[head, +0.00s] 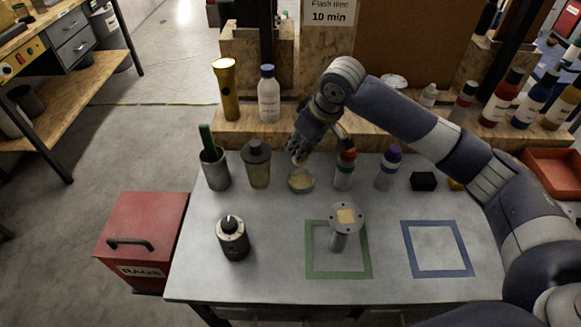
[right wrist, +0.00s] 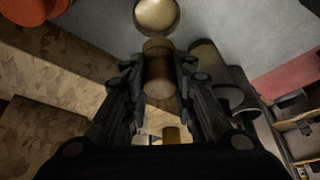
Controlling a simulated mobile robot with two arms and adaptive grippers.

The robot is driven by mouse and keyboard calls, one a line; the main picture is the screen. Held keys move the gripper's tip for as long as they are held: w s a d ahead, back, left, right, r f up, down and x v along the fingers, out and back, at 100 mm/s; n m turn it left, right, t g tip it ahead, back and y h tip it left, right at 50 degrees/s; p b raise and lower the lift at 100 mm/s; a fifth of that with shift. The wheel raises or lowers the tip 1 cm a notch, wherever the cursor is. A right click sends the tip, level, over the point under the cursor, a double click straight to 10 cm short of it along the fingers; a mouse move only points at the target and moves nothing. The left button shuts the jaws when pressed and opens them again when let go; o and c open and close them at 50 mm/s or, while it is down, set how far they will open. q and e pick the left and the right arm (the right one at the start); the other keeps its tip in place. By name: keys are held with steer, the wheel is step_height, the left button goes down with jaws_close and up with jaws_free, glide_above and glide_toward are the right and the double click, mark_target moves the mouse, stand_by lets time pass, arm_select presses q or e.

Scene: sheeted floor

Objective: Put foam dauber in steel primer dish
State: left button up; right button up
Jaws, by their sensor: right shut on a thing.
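The steel primer dish (head: 301,182) is a small round metal dish with pale yellowish contents, on the grey table near its back edge. My right gripper (head: 300,148) reaches down from the back, just above and behind the dish. In the right wrist view its fingers (right wrist: 160,85) are shut on a short tan cylinder, the foam dauber (right wrist: 159,75). The dauber's end points toward the dish (right wrist: 157,14), with a small gap showing between them in that view. In the head view the dauber is mostly hidden by the fingers. My left gripper is not in view.
A capped bottle (head: 257,165) and a steel cup (head: 215,168) stand left of the dish. An orange-capped bottle (head: 344,170) stands close on its right. A round-topped stand (head: 346,217) is in the green square; the blue square (head: 437,249) is empty.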

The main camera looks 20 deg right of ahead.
mark_target(305, 164)
steer(key=f, duration=0.2)
steer(key=shift+s+d+f, duration=0.25)
steer(key=shift+f, duration=0.4)
step_height(305, 164, down, 4)
steer(key=shift+a+p, duration=0.1)
steer(key=shift+p, duration=0.35)
steer(key=shift+f, duration=0.35)
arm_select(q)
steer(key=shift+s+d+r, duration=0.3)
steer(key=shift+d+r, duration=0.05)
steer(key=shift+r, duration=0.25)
arm_select(e)
steer(key=shift+f, duration=0.15)
steer(key=o, duration=1)
steer(key=shift+f, duration=0.1)
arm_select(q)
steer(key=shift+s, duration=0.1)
arm_select(e)
steer(key=shift+w, duration=0.1)
